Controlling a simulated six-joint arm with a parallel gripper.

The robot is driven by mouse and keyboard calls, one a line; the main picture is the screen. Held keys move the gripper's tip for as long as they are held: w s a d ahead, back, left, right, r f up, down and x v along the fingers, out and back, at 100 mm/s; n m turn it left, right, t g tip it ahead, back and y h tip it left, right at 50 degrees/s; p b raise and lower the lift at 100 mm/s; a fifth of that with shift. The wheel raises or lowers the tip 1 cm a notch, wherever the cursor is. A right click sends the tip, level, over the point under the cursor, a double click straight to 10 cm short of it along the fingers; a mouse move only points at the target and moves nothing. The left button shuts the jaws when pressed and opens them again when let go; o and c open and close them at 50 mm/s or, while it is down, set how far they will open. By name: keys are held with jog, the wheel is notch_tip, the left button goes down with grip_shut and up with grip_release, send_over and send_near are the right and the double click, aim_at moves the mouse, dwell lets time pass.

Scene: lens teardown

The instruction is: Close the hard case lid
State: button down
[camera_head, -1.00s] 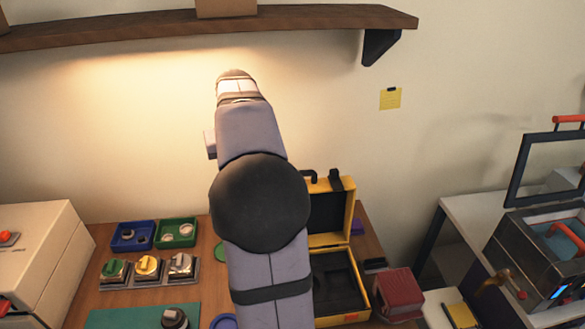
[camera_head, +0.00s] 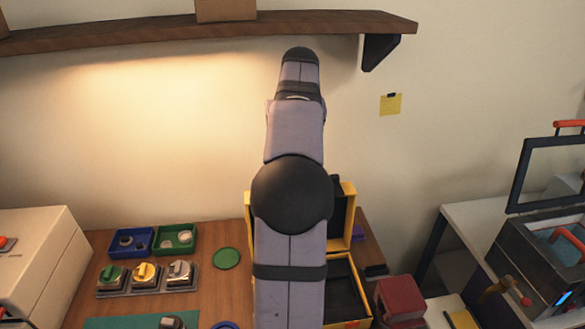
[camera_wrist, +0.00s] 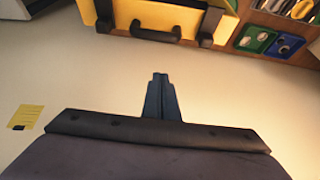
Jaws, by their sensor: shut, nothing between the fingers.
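The yellow hard case (camera_head: 348,237) stands open at the right of the wooden table, its lid (camera_head: 348,188) raised at the back and its black-lined base (camera_head: 345,290) in front. My arm hides its left part. In the wrist view the outside of the case (camera_wrist: 186,20) shows at the top, with a black handle and black latches. My gripper (camera_wrist: 160,77) is shut and empty, its fingertips pointing toward the case and apart from it in the picture. In the head view I cannot make out the fingers.
A red block-like object (camera_head: 400,298) stands right of the case. A green disc (camera_head: 227,258), blue tray (camera_head: 131,254) and green tray (camera_head: 174,252) lie left of it. The wall shelf (camera_head: 130,34) runs above, and a yellow note (camera_head: 390,105) is on the wall.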

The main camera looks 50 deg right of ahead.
jog(key=shift+s+a+f+p, duration=0.15)
jog(key=shift+f+p, duration=0.5)
jog(key=shift+f, duration=1.15)
jog(key=shift+s+a+f+p, duration=0.15)
jog(key=shift+f+p, duration=0.5)
jog(key=shift+f, duration=1.1)
jog(key=shift+a, duration=0.1)
